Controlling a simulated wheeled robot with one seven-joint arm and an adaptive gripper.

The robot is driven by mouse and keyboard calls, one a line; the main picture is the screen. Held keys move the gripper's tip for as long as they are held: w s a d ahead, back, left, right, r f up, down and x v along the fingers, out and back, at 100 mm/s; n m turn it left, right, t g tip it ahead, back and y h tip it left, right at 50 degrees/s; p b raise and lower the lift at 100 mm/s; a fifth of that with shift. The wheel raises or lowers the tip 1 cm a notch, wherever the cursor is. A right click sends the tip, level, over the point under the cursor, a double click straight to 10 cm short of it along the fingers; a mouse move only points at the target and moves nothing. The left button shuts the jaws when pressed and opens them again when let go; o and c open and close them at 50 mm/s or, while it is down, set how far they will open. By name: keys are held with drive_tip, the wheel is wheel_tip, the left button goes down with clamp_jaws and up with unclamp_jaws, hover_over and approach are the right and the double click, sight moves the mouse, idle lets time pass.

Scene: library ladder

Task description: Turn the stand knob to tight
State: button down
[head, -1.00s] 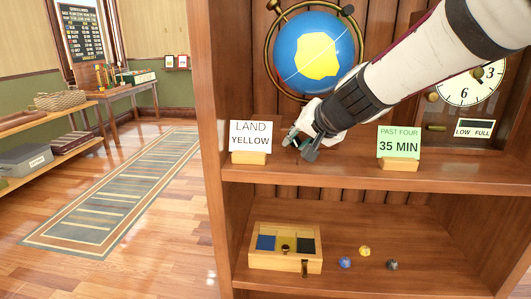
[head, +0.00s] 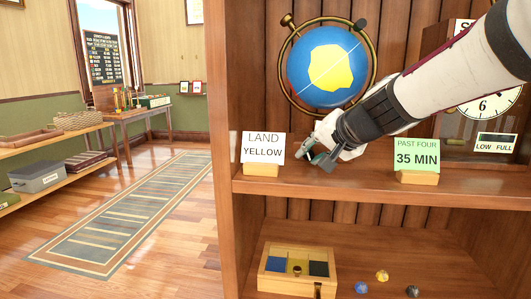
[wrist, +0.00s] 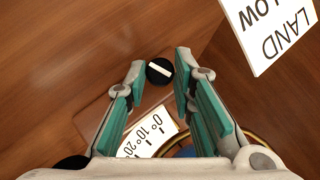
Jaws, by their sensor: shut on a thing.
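The stand knob (wrist: 160,71) is a round black knob with a white line across it, in the wrist view. The line slants from upper left to lower right. My gripper (wrist: 161,68) has its two teal-padded fingers on either side of the knob and is shut on it. In the head view my gripper (head: 314,157) is low in front of the globe (head: 318,70), by the right edge of the LAND YELLOW card (head: 263,147). The knob is hidden there. The globe is blue with a yellow patch. No "tight" mark is readable.
A white degree scale (wrist: 150,137) lies near the knob. A green 35 MIN card (head: 416,154) and a clock (head: 487,102) stand to the right on the same shelf. Below are a wooden box (head: 297,269) and several small balls. Floor at left is open, with a rug (head: 120,215).

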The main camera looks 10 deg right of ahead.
drive_tip(key=c, duration=1.4)
unclamp_jaws()
drive_tip(key=p, duration=0.2)
drive_tip(key=h+p, duration=0.1)
drive_tip(key=p, duration=0.1)
drive_tip(key=shift+a+r+p, duration=0.1)
drive_tip(key=shift+r+p, duration=0.15)
drive_tip(key=shift+p, duration=0.05)
drive_tip(key=n+h+p, duration=0.1)
drive_tip(key=p, duration=0.4)
drive_tip(key=shift+a+g, duration=0.1)
drive_tip(key=shift+g, duration=0.3)
drive_tip(key=h+p, duration=0.1)
drive_tip(key=p, duration=0.4)
drive_tip(key=shift+n+g+p, duration=0.3)
drive_tip(key=shift+n+p, duration=0.1)
drive_tip(key=h+p, duration=0.1)
drive_tip(key=p, duration=0.2)
drive_tip(key=n+p, duration=0.1)
drive_tip(key=p, duration=0.2)
drive_tip(key=shift+a+g+h, duration=0.3)
drive_tip(key=shift+h, duration=0.1)
